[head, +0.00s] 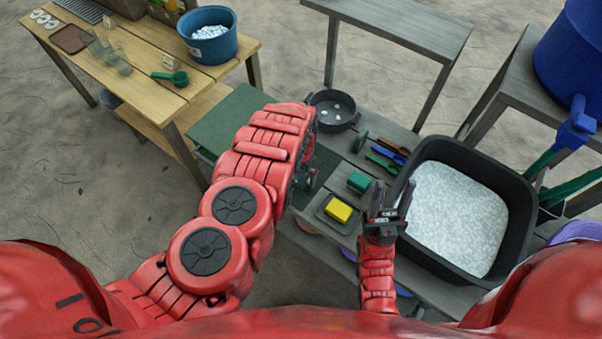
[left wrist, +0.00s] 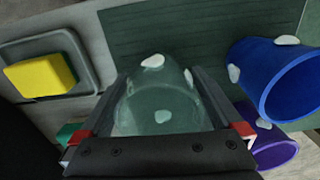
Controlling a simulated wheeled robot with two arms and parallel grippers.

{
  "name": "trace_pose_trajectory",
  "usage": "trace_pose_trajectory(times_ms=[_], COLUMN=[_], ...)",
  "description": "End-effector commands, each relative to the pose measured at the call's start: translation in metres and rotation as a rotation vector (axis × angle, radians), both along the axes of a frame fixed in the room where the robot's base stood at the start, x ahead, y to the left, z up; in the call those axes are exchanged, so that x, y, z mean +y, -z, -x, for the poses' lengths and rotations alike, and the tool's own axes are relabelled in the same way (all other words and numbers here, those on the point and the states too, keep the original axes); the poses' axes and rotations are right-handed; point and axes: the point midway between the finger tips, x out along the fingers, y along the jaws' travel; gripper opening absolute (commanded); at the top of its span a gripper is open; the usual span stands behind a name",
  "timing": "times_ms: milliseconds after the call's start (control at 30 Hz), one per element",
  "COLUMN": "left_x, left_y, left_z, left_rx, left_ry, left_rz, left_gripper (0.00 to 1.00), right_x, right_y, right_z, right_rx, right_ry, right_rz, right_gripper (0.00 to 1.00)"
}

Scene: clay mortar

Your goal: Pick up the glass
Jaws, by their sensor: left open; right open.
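A clear, greenish glass (left wrist: 160,100) with white foam blobs lies between the spread fingers of my left gripper (left wrist: 162,84) in the left wrist view. The fingers stand on either side of it; I cannot tell whether they touch it. In the head view my left gripper (head: 306,182) is mostly hidden by its own arm, and this glass is hidden there too. My right gripper (head: 393,194) is open and empty in the head view, beside the black basin and above the grey table.
A blue cup (left wrist: 275,75) and a purple cup (left wrist: 275,147) lie close right of the glass. A yellow sponge (head: 338,209) sits on a small tray. A black basin (head: 519,190) of suds stands right. Clear glasses (head: 119,62) stand on the wooden table (head: 150,55).

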Motion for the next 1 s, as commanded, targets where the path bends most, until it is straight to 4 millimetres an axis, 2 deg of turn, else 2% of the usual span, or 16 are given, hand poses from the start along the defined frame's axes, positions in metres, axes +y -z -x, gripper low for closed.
trace_pose_trajectory(times_ms=[267, 733, 1000], left_x=[-0.0001, 0.0002, 0.0000], left_y=[0.0014, 0.0013, 0.0007], left_z=[0.0003, 0.0004, 0.0002], left_rx=[0.001, 0.001, 0.001], left_ry=[0.000, -0.001, -0.001], left_rz=[0.001, 0.000, 0.001], left_gripper=[0.98, 0.14, 0.12], right_x=[0.0000, 0.0000, 0.0000], right_y=[-0.0001, -0.0001, 0.0001], right_z=[0.0000, 0.0000, 0.0000], right_rx=[0.000, 0.000, 0.000], right_ry=[0.000, 0.000, 0.000], right_rz=[0.000, 0.000, 0.000], right_gripper=[0.50, 0.50, 0.50])
